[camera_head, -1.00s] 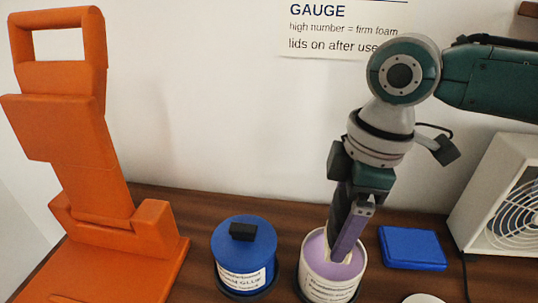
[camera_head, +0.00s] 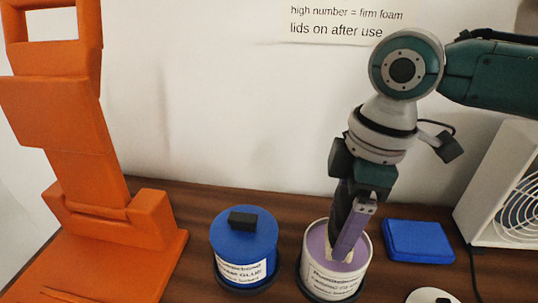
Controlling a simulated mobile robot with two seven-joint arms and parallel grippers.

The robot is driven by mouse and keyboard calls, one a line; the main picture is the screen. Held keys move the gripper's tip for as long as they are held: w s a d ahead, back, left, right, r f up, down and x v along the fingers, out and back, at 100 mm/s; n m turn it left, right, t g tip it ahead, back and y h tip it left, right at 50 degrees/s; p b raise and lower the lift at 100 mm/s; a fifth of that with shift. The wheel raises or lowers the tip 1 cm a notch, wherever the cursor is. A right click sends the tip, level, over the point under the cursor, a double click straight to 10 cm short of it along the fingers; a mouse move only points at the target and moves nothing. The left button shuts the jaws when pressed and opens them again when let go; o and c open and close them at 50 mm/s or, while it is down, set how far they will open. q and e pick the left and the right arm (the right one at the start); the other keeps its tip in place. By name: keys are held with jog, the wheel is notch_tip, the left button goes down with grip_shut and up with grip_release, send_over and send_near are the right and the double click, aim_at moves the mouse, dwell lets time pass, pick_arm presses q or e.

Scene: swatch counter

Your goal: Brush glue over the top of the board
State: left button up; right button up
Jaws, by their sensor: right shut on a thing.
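My right gripper (camera_head: 355,205) points down over an open, white-labelled glue pot (camera_head: 333,281) with lilac inside. It is shut on a brush, whose purple handle (camera_head: 352,236) leans slightly, with its pale lower end (camera_head: 342,265) down in the pot's mouth. The bristles' tip is hidden inside the pot. A second glue pot (camera_head: 244,262) stands to the left, closed by a blue lid with a black knob. I cannot make out the board in this view. My left gripper is not in view.
A tall orange stand (camera_head: 100,200) fills the left side. A flat blue block (camera_head: 418,241) lies right of the open pot, with a white fan (camera_head: 505,195) beyond. A small white round thing (camera_head: 425,296) is cut off below. Brown counter shows between the pots.

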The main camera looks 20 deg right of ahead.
aim_at(345, 198)
jog(key=shift+f, duration=0.5)
dwell(0.3)
dwell(0.8)
jog(key=shift+d+f, duration=0.1)
jog(key=shift+f, duration=0.05)
dwell(0.7)
notch_tip(345, 198, up, 7)
jog(key=p, duration=0.8)
jog(key=shift+r, duration=0.2)
jog(key=shift+f, duration=0.1)
dwell(0.5)
